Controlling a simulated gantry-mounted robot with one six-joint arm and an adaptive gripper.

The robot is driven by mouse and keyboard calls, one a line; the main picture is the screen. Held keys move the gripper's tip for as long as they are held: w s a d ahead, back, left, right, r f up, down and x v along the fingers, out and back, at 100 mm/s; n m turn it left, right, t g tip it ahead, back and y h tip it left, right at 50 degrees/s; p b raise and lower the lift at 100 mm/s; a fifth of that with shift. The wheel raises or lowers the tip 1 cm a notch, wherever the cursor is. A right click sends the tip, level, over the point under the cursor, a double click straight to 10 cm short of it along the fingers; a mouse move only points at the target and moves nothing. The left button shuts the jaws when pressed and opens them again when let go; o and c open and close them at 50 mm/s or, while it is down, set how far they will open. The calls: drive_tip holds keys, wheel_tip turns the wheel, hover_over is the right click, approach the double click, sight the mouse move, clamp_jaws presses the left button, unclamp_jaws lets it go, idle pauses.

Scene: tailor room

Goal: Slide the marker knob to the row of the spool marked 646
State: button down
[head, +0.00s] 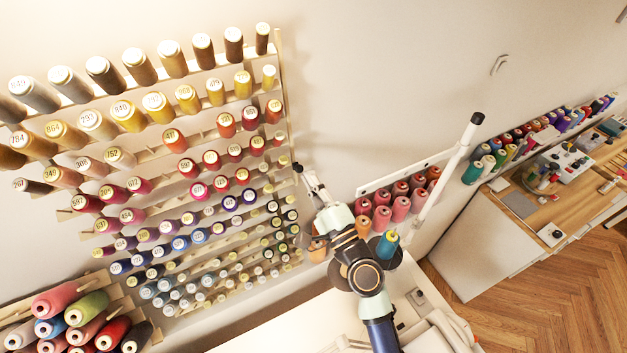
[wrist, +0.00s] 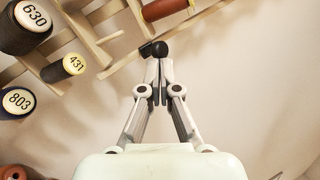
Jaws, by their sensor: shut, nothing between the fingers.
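The spool rack (head: 281,75) fills the left of the head view, with rows of thread spools bearing numbered labels. I cannot read 646 on any label. The marker knob, a small black ball (head: 297,167), is at the rack's right edge, beside the lower-middle rows. In the wrist view the knob (wrist: 160,48) shows just beyond my fingertips, with a short dark piece at its left. My gripper (head: 306,176) is shut and empty. Its closed tips (wrist: 159,66) are right at the knob; I cannot tell whether they touch it.
In the wrist view, spools marked 630 (wrist: 30,18), 431 (wrist: 66,68) and 803 (wrist: 17,102) sit left of my fingers. A second rack of pink and red spools (head: 382,198) stands right of my arm. The wall (head: 370,90) between the racks is bare.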

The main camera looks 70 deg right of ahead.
wheel_tip(320, 180, up, 9)
drive_tip(key=p, duration=0.8)
drive_tip(key=shift+w+d, duration=0.25)
drive_tip(key=shift+d, duration=0.05)
drive_tip(key=shift+f, duration=0.2)
